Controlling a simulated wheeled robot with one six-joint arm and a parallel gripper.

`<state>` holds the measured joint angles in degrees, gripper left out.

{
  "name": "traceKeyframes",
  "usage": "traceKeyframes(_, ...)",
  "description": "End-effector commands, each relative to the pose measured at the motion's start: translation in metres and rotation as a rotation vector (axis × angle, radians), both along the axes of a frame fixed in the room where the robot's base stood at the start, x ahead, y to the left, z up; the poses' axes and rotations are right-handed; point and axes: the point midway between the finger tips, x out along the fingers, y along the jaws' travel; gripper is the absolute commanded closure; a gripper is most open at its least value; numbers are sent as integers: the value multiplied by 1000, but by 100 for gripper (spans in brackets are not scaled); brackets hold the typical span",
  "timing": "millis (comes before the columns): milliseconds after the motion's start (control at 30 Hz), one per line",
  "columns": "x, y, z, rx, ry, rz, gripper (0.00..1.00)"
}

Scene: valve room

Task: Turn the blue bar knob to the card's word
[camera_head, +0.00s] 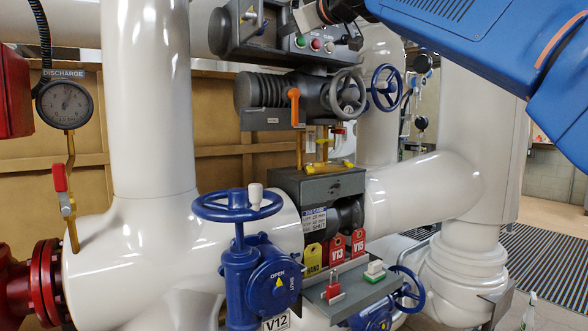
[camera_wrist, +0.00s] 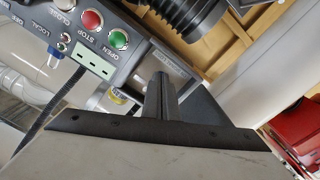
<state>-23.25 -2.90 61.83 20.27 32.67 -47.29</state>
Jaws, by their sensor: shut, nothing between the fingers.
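A dark grey control box (camera_head: 262,35) sits at the top middle of the head view. Its sloping panel carries buttons, which show larger in the wrist view as a red STOP button (camera_wrist: 91,20) and a green button (camera_wrist: 118,39).
A blue handwheel (camera_head: 237,205) stands on the blue V12 gearbox at lower middle. An orange lever (camera_head: 294,107) and a grey handwheel (camera_head: 347,92) lie below the control box. Large white pipes (camera_head: 152,100) flank it. Yellow and red tags (camera_head: 336,251) hang near the card.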

Motion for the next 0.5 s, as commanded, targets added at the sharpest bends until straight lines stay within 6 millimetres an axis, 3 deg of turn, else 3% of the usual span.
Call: traceKeyframes(500, 43, 29, -1, -1, 1, 0, 100)
